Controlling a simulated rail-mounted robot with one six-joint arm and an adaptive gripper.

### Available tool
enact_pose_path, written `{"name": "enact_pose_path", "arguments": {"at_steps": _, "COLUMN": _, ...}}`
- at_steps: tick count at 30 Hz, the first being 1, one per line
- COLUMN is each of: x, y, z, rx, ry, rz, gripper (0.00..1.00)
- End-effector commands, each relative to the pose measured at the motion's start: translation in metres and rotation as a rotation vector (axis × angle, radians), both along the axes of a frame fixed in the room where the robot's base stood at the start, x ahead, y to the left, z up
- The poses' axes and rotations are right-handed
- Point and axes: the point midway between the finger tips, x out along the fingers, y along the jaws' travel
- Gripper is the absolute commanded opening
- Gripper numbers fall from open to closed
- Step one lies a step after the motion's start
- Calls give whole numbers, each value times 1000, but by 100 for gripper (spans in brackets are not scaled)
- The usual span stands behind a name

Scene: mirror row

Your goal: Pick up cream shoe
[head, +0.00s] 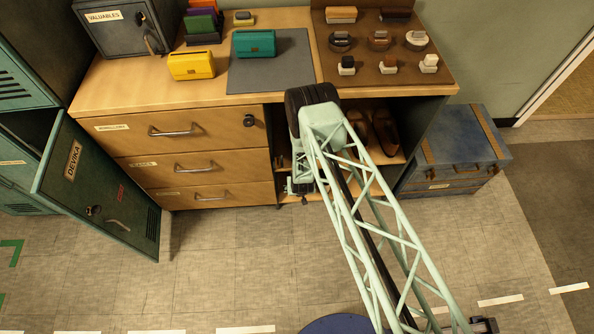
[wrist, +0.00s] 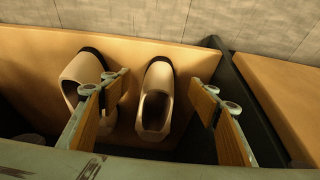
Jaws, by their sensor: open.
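In the wrist view, a cream shoe (wrist: 154,112) with a dark heel edge lies on a tan shelf board (wrist: 140,50). It sits between the two wood-padded fingers of my gripper (wrist: 161,88), with a gap on each side. A second cream shoe (wrist: 82,72) lies to its left, partly hidden behind the left finger. My gripper is open and empty. In the head view my gripper (head: 300,186) is at the open shelves of the wooden cabinet (head: 210,125). The cream shoes are not clearly visible there.
Brown shoes (head: 384,132) stand on the upper open shelf, right of my arm. A dark side panel (wrist: 222,75) rises right of the fingers in the wrist view. A blue trunk (head: 460,145) stands right of the cabinet. An open locker door (head: 95,185) is at left.

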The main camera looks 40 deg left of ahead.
Motion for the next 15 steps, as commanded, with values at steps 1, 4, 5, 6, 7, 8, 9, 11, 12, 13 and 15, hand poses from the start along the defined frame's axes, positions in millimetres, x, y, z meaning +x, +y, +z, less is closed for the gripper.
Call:
{"name": "enact_pose_path", "arguments": {"at_steps": 1, "x": 1, "y": 1, "z": 0, "rx": 1, "ry": -1, "rz": 0, "gripper": 56}}
{"name": "enact_pose_path", "arguments": {"at_steps": 4, "x": 5, "y": 5, "z": 0, "rx": 2, "ry": -1, "rz": -1, "gripper": 56}}
{"name": "enact_pose_path", "arguments": {"at_steps": 5, "x": 7, "y": 6, "z": 0, "rx": 2, "ry": -2, "rz": -1, "gripper": 56}}
{"name": "enact_pose_path", "arguments": {"at_steps": 6, "x": 8, "y": 7, "z": -2, "rx": 1, "ry": 0, "rz": -2, "gripper": 56}}
{"name": "enact_pose_path", "arguments": {"at_steps": 7, "x": 8, "y": 7, "z": -6, "rx": 0, "ry": 0, "rz": -1, "gripper": 56}}
{"name": "enact_pose_path", "arguments": {"at_steps": 8, "x": 9, "y": 8, "z": -9, "rx": 0, "ry": 0, "rz": -1, "gripper": 56}}
{"name": "enact_pose_path", "arguments": {"at_steps": 9, "x": 10, "y": 9, "z": -14, "rx": 0, "ry": 0, "rz": -1, "gripper": 56}}
{"name": "enact_pose_path", "arguments": {"at_steps": 11, "x": 12, "y": 11, "z": -20, "rx": 0, "ry": 0, "rz": 0, "gripper": 56}}
{"name": "enact_pose_path", "arguments": {"at_steps": 12, "x": 14, "y": 12, "z": -24, "rx": 1, "ry": -1, "rz": 0, "gripper": 56}}
{"name": "enact_pose_path", "arguments": {"at_steps": 13, "x": 15, "y": 13, "z": -27, "rx": 1, "ry": -1, "rz": 0, "gripper": 56}}
{"name": "enact_pose_path", "arguments": {"at_steps": 15, "x": 17, "y": 15, "z": -34, "rx": 0, "ry": 0, "rz": 0, "gripper": 56}}
